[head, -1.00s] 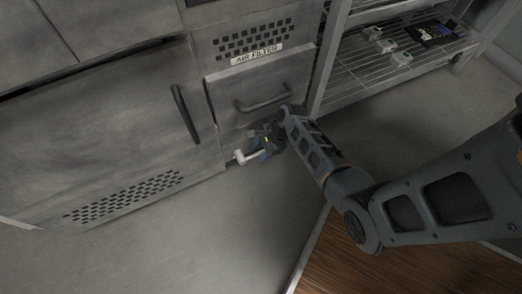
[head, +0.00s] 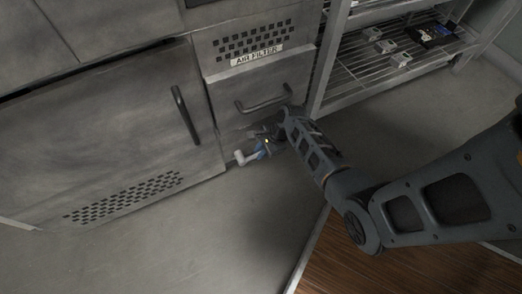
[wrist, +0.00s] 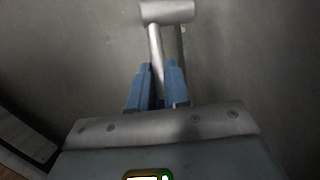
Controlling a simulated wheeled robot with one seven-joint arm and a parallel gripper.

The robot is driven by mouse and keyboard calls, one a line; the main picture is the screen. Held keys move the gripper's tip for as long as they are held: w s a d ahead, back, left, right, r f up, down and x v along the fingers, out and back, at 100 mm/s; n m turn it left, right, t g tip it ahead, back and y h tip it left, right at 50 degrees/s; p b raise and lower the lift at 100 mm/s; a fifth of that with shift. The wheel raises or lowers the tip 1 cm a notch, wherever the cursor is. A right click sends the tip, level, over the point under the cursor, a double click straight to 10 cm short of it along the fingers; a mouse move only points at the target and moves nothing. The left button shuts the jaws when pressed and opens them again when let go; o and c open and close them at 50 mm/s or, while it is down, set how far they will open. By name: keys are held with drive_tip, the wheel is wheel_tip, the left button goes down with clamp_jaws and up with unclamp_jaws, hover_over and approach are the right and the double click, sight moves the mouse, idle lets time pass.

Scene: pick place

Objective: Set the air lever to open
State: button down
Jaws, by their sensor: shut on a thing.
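The air lever is a pale metal bar with a thicker cross-piece at its end. In the head view its pale end (head: 240,157) shows low at the cabinet front, below the drawer marked AIR FILTER. In the wrist view the lever (wrist: 167,12) runs down from the cross-piece between my blue fingertips. My gripper (head: 262,150) is at the lever, low by the cabinet base. In the wrist view my gripper (wrist: 158,88) is shut on the lever's shaft. The lever's mount is hidden behind my gripper and arm in the head view.
The drawer handle (head: 263,97) is just above my gripper. A large door with a vertical handle (head: 186,114) is to the left. A wire shelf (head: 352,75) with small items stands at the right. The grey floor (head: 190,235) in front is clear.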

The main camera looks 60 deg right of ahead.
drive_tip(key=shift+a+r+h+p, duration=0.1)
drive_tip(key=shift+r+h+p, duration=0.3)
drive_tip(key=shift+p, duration=0.45)
drive_tip(key=shift+w+r+g+p, duration=0.1)
drive_tip(key=shift+g+p, duration=0.3)
drive_tip(key=shift+p, duration=0.15)
drive_tip(key=c, duration=1.1)
unclamp_jaws()
drive_tip(key=shift+r+p, duration=0.35)
drive_tip(key=s+d+p, duration=0.3)
drive_tip(key=s+d, duration=0.1)
drive_tip(key=s, duration=0.7)
drive_tip(key=shift+s+d+r, duration=0.15)
drive_tip(key=shift+s+d, duration=0.1)
drive_tip(key=shift+d, duration=0.05)
